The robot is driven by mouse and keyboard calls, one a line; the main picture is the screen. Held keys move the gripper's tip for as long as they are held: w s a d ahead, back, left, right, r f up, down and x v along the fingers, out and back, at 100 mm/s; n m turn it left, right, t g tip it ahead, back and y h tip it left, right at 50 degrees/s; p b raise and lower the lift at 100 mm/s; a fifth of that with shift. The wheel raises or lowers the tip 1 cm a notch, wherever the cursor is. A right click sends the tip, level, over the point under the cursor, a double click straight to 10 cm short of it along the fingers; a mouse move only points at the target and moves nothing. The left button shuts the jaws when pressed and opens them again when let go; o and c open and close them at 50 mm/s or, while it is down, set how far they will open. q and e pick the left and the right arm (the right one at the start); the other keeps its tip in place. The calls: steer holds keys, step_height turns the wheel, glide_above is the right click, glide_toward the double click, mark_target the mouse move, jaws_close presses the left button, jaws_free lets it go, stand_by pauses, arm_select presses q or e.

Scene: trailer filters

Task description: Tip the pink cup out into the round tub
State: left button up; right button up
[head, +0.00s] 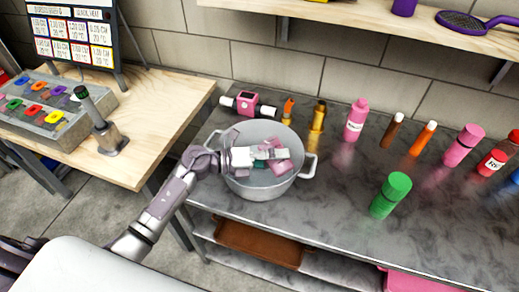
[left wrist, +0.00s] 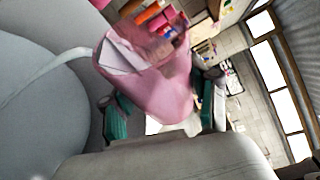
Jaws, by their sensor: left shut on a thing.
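The round tub (head: 262,189) is a grey metal pot with side handles, standing on the dark counter. My left gripper (head: 270,155) reaches in over it from the left. It is shut on the pink cup (head: 282,165), which is over the tub's opening and partly hidden by the fingers. In the left wrist view the pink cup (left wrist: 155,85) sits between the green finger pads and looks tilted, with the grey tub wall (left wrist: 45,90) close by on the left. I cannot tell what is in the cup. My right gripper is not in view.
A pink device (head: 249,104) and small orange and yellow bottles (head: 317,117) stand behind the tub. A green bottle (head: 390,195) and a pink bottle (head: 356,119) stand to its right, with several more beyond. A wooden table (head: 150,110) is at left.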

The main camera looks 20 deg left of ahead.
mark_target(277, 140)
arm_select(q)
steer(key=shift+w+a+f+n+h+b, duration=0.35)
steer(key=shift+w+a+n+h+b, duration=0.25)
steer(key=shift+n+b, duration=0.25)
stand_by(1.0)
steer(key=shift+w+a+r+n+t+h+p, duration=0.15)
steer(key=shift+r+n+h, duration=0.1)
steer(key=shift+n, duration=0.25)
steer(key=shift+w+a+r+n+t+h+p, duration=0.15)
steer(key=shift+r+n, duration=0.15)
steer(key=shift+n, duration=0.25)
steer(key=shift+a+r+n+h+p, duration=0.15)
steer(key=shift+r+n+h, duration=0.1)
steer(key=shift+n, duration=0.25)
stand_by(1.3)
steer(key=shift+w+a+r+n+t+h+p, duration=0.1)
steer(key=shift+w+a+r+n+t, duration=0.15)
steer(key=shift+n, duration=0.5)
steer(key=shift+w+a+r+n+t+h+p, duration=0.1)
steer(key=shift+r+n+t, duration=0.15)
steer(key=shift+n, duration=0.45)
steer(key=shift+w+a+r+n+t+h+p, duration=0.1)
steer(key=shift+w+a+r+n+t, duration=0.15)
steer(key=shift+n, duration=0.5)
stand_by(1.1)
